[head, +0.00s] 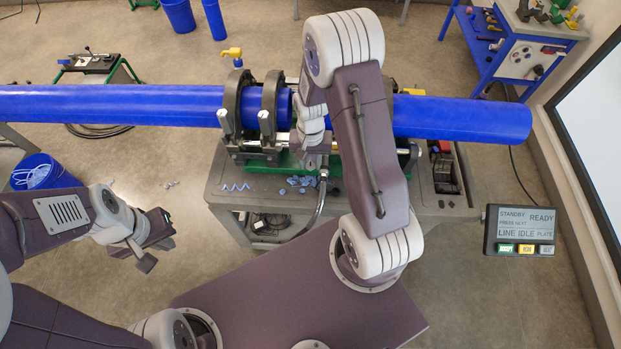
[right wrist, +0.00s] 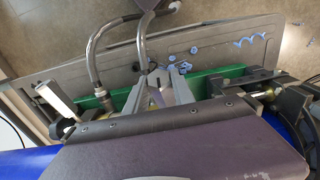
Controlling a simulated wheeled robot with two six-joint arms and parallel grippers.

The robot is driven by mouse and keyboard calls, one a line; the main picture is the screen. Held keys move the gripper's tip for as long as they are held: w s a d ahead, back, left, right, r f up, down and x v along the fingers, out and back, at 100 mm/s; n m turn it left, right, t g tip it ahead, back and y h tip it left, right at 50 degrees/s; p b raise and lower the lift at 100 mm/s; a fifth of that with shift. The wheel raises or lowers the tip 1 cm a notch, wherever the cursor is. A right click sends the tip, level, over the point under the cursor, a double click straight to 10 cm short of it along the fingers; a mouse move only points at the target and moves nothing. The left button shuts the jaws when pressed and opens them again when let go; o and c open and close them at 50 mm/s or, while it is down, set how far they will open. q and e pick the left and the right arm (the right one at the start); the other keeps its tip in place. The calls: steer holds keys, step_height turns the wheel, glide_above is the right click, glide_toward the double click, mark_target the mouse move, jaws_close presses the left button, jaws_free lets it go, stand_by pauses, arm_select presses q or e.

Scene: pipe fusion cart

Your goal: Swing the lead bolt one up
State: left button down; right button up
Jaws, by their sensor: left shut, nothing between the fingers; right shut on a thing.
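A long blue pipe (head: 130,104) lies across the cart in black clamps, two of which (head: 235,105) (head: 270,105) show left of my right arm. Pale grey bolts (head: 224,122) (head: 263,121) hang at their fronts. My right gripper (head: 312,162) is low in front of the pipe, right of these clamps, shut on what looks like a clamp bolt, mostly hidden. My left gripper (head: 154,253) is shut and empty, away from the cart.
The grey cart top (head: 340,202) holds blue shavings (head: 299,182) and a hose (head: 318,208). A green base rail (right wrist: 215,82) runs beneath the clamps. A status panel (head: 519,231) is at right. A blue bucket (head: 42,172) stands at left. Open floor lies around my left gripper.

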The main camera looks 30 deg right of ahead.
steer(key=shift+w+d+r+p, duration=0.25)
steer(key=shift+w+r+p, duration=0.1)
steer(key=shift+r+p, duration=0.2)
steer(key=shift+w+d+r+p, duration=0.2)
steer(key=shift+w+r+p, duration=0.15)
steer(key=shift+r+p, duration=0.2)
steer(key=shift+w, duration=0.1)
